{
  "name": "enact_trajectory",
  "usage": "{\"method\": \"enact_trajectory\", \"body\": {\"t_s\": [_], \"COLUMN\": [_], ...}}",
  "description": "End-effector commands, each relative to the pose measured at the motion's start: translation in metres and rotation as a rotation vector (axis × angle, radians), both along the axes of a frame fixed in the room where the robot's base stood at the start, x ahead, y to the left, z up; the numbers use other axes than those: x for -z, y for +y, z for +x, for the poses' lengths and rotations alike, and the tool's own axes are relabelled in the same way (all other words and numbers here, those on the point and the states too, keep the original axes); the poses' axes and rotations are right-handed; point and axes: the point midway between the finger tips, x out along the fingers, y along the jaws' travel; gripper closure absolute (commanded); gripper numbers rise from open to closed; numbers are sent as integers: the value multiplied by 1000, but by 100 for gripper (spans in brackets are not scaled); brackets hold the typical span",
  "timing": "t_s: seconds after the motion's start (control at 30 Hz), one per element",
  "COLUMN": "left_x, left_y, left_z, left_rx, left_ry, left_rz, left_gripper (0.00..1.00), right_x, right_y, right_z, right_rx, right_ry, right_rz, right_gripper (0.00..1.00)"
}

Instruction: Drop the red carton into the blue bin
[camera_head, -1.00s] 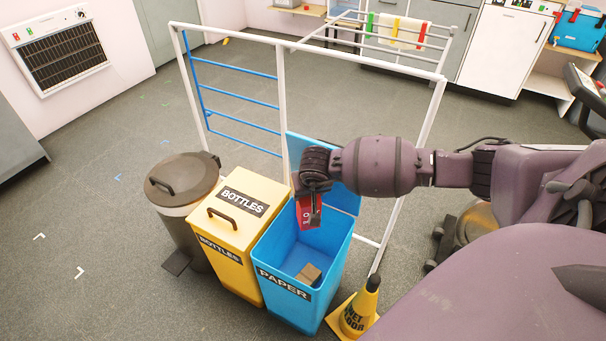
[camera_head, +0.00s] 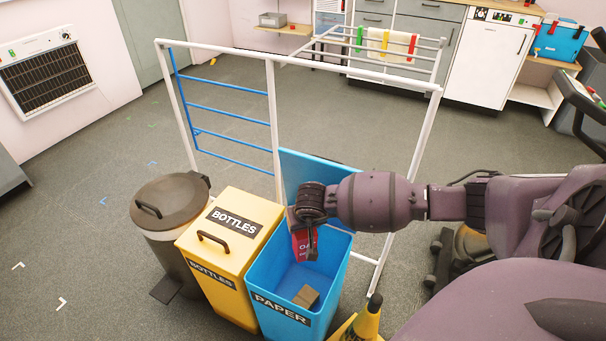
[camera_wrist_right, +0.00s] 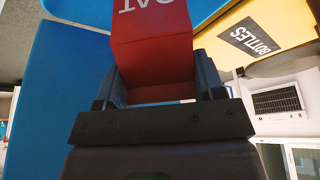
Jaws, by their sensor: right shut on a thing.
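The red carton (camera_head: 304,243) with white lettering hangs over the mouth of the blue bin (camera_head: 285,317), which is labelled PAPER and has its lid (camera_head: 305,172) raised at the back. My right gripper (camera_head: 309,238) is shut on the carton and points down, with the carton near the bin's back left rim. In the right wrist view the red carton (camera_wrist_right: 152,50) sits between the two fingers (camera_wrist_right: 160,88). A brown box (camera_head: 306,296) lies inside the blue bin. My left gripper is not in view.
A yellow BOTTLES bin (camera_head: 225,250), closed, stands directly left of the blue bin. A dark-lidded pedal bin (camera_head: 170,203) stands further left. A white rack frame (camera_head: 420,150) stands behind. Floor at the left is clear.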

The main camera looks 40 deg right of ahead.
Motion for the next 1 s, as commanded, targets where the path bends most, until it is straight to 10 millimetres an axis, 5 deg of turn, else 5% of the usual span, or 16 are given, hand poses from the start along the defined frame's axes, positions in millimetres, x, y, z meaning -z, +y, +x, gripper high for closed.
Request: {"method": "enact_trajectory", "body": {"t_s": [0.03, 0.07, 0.23, 0.57, 1.0], "left_x": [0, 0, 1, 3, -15], "left_y": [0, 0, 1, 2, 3], "left_z": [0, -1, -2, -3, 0], "left_rx": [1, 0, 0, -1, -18], "left_ry": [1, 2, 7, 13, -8], "left_rz": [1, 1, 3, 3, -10], "left_gripper": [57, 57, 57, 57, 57], "right_x": [0, 0, 0, -4, -72], "right_y": [0, 0, 0, 0, 11], "right_z": [0, 0, 0, -1, -23], "right_rx": [0, 0, 0, -1, -2], "right_ry": [-1, -1, 0, -1, -10], "right_rz": [0, 0, 0, -1, -2], "right_gripper": [72, 33, 8, 8, 8]}}
